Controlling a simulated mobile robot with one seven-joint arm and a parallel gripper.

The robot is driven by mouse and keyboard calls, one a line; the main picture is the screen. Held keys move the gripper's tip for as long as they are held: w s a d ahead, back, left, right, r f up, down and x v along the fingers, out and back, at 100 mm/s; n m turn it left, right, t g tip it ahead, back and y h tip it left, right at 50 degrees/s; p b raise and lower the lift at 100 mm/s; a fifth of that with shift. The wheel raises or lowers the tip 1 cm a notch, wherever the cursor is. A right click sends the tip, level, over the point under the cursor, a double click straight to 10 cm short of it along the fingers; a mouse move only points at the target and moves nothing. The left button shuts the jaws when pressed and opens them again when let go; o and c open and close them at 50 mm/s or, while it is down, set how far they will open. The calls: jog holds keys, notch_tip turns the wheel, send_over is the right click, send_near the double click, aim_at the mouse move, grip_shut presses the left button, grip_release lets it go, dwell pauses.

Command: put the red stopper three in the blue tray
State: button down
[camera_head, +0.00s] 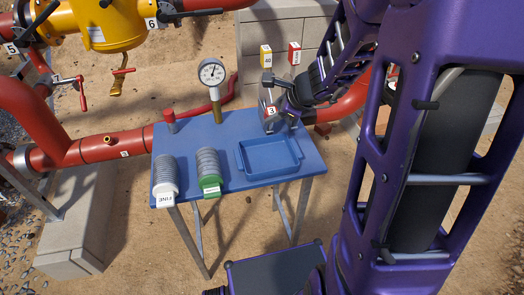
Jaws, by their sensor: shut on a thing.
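My gripper (273,119) is over the back right of the blue table, just behind the blue tray. It is shut on a small red thing marked 3 (271,111), which fits the red stopper three; the fingers and arm hide much of it. The blue tray (240,160) lies on the table's right half, and its visible floor looks empty. The held thing is at the tray's back edge in the picture; I cannot tell its height.
A red-topped grey piece (170,120) and a pressure gauge (212,75) stand at the table's back. Two stacks of grey discs, one labelled FINE (165,175) and one with a green end (209,170), lie left of the tray. Red pipes (120,145) run behind the table (225,130).

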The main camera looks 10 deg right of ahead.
notch_tip(320, 180, down, 10)
jog(key=b, duration=0.5)
jog(key=shift+f, duration=0.1)
jog(key=shift+c, duration=2.4)
grip_release()
jog(key=p+v, duration=0.4)
jog(key=v, duration=0.8)
